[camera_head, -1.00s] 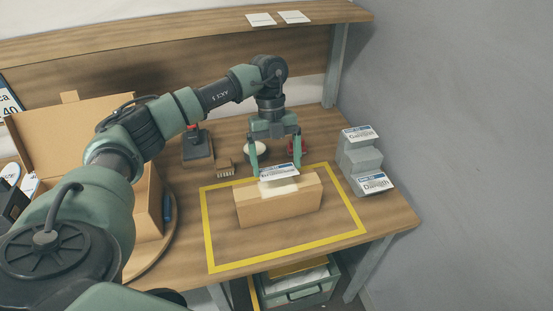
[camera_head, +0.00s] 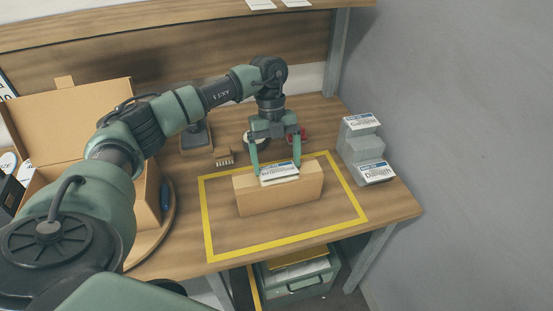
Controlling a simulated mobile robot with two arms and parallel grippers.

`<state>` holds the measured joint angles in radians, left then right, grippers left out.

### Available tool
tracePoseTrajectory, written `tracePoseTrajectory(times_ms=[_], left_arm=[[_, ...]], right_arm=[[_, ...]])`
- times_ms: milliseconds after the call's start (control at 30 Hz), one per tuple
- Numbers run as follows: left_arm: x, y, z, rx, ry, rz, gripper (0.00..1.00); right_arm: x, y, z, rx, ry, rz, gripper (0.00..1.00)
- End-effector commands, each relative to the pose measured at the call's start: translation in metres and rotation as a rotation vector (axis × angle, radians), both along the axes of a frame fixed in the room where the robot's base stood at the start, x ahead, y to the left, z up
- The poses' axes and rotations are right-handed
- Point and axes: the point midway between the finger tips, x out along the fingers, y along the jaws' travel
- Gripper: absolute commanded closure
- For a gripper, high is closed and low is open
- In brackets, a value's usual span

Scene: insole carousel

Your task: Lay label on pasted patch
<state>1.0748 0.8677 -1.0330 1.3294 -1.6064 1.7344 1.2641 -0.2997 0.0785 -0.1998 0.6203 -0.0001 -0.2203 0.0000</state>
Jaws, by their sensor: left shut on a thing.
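A white label (camera_head: 279,174) with a blue strip and dark print is between the fingers of my left gripper (camera_head: 278,168). The gripper is shut on it and points down over the cardboard box (camera_head: 285,199). The label is at the top face of the box, over the place of the pale pasted patch. The patch is hidden under the label. I cannot tell whether the label touches the box. The closed box stands inside a yellow taped outline (camera_head: 211,228) on the table. My right gripper is not in view.
A grey stepped stand (camera_head: 360,151) with more labels is at the right. A small brush (camera_head: 223,157) and a dark device (camera_head: 195,143) stand behind the outline. An open carton (camera_head: 70,113) is at the left on a round wooden board. A green crate (camera_head: 299,283) is below the table.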

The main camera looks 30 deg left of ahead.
Motion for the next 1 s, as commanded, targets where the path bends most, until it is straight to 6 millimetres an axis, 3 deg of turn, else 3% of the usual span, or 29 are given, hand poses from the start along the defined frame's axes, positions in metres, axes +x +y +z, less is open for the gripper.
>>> tracePoseTrajectory(times_ms=[67, 100, 433, 800, 1000], left_arm=[[0.000, 0.000, 0.000, 0.000, 0.000, 0.000, 0.47], [0.000, 0.000, 0.000, 0.000, 0.000, 0.000, 0.00], [0.002, 0.001, 0.005, 0.000, -0.001, 0.000, 0.00], [0.014, 0.015, 0.060, 0.000, -0.003, 0.001, 0.00], [0.016, 0.019, 0.074, 0.000, 0.000, 0.000, 0.00]], right_arm=[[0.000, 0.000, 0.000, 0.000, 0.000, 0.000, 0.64], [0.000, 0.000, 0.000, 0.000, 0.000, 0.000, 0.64], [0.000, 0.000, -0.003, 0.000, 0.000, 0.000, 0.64], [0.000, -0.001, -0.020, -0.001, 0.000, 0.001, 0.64], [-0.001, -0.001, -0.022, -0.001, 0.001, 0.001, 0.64]])
